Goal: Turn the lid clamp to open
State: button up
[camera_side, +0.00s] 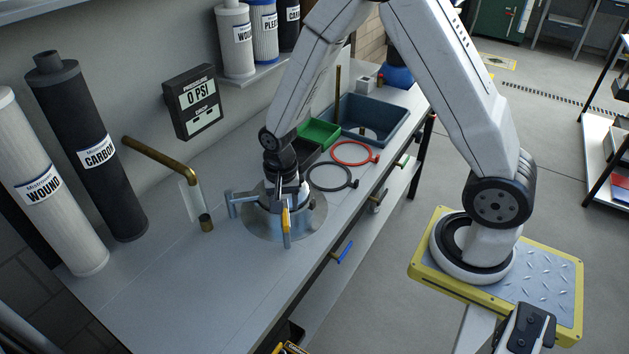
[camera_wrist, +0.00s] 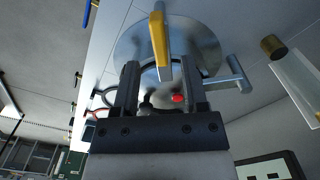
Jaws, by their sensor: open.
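The round metal lid (camera_side: 307,222) sits on the bench, with the clamp's yellow handle (camera_side: 285,222) standing at its front edge. The yellow handle also shows in the wrist view (camera_wrist: 159,45), just beyond my fingertips and roughly between them. A grey metal clamp arm (camera_side: 240,200) sticks out at the lid's left side; one also shows at the right in the wrist view (camera_wrist: 232,80). My gripper (camera_side: 290,193) is over the lid; in the wrist view (camera_wrist: 161,72) its two dark fingers are apart. Contact with the handle cannot be told. My wrist hides the lid's middle.
A bent brass pipe (camera_side: 160,160) and a short brass fitting (camera_side: 206,222) are left of the lid. A black ring (camera_side: 333,188) and a red ring (camera_side: 356,163) lie right of it. Behind are a green bin (camera_side: 318,133) and a blue-grey tub (camera_side: 405,113). The bench's front left is clear.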

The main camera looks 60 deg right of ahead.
aim_at(284, 215)
jog(key=shift+f, duration=2.05)
grip_shut()
